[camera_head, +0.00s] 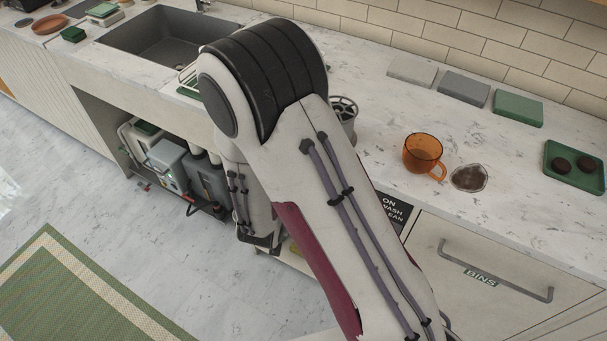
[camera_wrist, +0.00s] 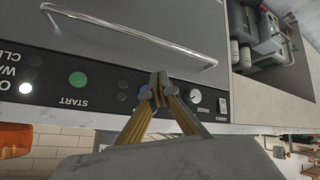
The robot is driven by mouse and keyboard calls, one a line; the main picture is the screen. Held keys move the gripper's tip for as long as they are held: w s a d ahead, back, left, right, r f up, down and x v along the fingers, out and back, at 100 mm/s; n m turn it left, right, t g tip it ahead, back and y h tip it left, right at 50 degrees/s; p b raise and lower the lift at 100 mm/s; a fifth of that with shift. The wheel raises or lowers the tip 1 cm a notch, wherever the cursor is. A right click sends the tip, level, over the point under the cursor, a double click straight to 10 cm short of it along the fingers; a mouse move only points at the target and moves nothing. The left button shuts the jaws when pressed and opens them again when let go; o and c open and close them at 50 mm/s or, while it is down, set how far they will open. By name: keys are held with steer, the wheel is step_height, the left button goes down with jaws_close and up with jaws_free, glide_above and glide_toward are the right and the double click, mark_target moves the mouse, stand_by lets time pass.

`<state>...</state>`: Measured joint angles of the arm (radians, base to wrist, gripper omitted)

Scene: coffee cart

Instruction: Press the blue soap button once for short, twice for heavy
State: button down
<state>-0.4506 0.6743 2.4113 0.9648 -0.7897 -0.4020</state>
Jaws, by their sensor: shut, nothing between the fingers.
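My gripper (camera_wrist: 158,88) is shut and empty in the wrist view, its fingertips together in front of a dark control panel (camera_wrist: 50,80). The panel appears upside down, with a large green START button (camera_wrist: 78,79) and a lit white lamp (camera_wrist: 26,88) by the ON, WASH and CLEAN labels. Small dark buttons (camera_wrist: 122,85) sit just left of the fingertips, and a round white dial (camera_wrist: 196,96) sits right of them. Whether the tips touch the panel cannot be told. My arm hides the gripper in the head view.
A long bar handle (camera_wrist: 140,35) runs across the grey front beside the panel. A sink (camera_head: 135,45) lies left.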

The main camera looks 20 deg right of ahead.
steer(key=shift+w+d, duration=1.35)
steer(key=shift+w, duration=0.05)
steer(key=shift+w+d, duration=0.65)
stand_by(2.1)
steer(key=shift+s+a, duration=0.15)
stand_by(0.4)
steer(key=shift+s+a, duration=0.45)
steer(key=shift+s, duration=0.05)
steer(key=shift+a, duration=0.1)
steer(key=shift+s+a, duration=1.7)
steer(key=shift+s, duration=0.1)
stand_by(0.9)
